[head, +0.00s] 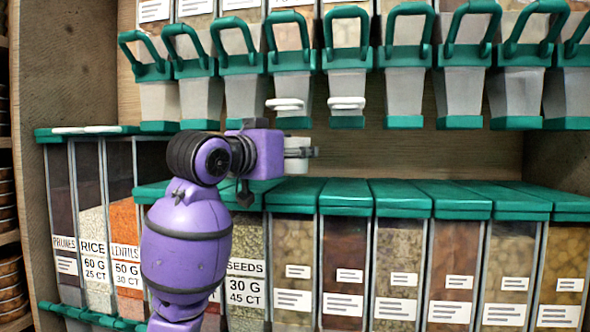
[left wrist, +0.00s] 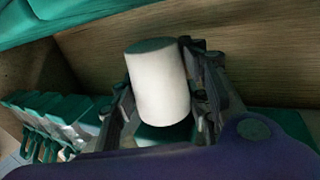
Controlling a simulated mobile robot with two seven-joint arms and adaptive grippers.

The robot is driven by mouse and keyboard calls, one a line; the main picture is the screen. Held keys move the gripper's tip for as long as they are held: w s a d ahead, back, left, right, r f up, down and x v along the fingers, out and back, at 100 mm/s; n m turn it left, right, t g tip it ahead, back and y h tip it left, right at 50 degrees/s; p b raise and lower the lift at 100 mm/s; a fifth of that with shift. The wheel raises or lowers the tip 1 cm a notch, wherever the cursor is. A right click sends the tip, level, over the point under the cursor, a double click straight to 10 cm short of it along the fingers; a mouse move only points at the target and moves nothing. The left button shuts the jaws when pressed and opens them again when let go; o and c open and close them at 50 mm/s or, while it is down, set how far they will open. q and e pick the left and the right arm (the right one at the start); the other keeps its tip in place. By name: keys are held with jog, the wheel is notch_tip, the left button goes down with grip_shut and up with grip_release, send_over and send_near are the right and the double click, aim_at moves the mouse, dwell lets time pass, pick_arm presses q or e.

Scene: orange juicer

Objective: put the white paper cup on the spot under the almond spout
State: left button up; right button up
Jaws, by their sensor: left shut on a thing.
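My left gripper (head: 303,153) is shut on the white paper cup (head: 296,143), just above the green bin lids and below the hanging dispensers. In the left wrist view the cup (left wrist: 158,85) sits tilted between the two dark fingers, its side plain white and the end nearer the top of the picture dark green-grey. The upper dispensers (head: 346,85) have green handles and green lower ends. I cannot read which one is the almond spout. No marked spot can be made out below them. My right gripper is not in view.
Lower bins with green lids (head: 345,196) form a ledge under the dispensers, with a wooden back panel (head: 400,155) behind. White oval pieces (head: 285,104) show at two dispensers. A wooden side wall (head: 75,60) stands at the left. The ledge right of my gripper is clear.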

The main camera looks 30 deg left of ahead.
aim_at(288, 168)
pick_arm(q)
jog(key=shift+f, duration=1.65)
jog(key=shift+f, duration=0.1)
jog(key=o, duration=0.8)
jog(key=shift+f, duration=0.1)
jog(key=shift+s+r, duration=0.1)
jog(key=shift+r, duration=0.1)
jog(key=shift+s+a, duration=0.1)
jog(key=shift+s, duration=0.2)
jog(key=s, duration=0.3)
jog(key=s+a, duration=0.1)
jog(key=s, duration=0.7)
jog(key=shift+s+a, duration=0.15)
jog(key=shift+a, duration=0.05)
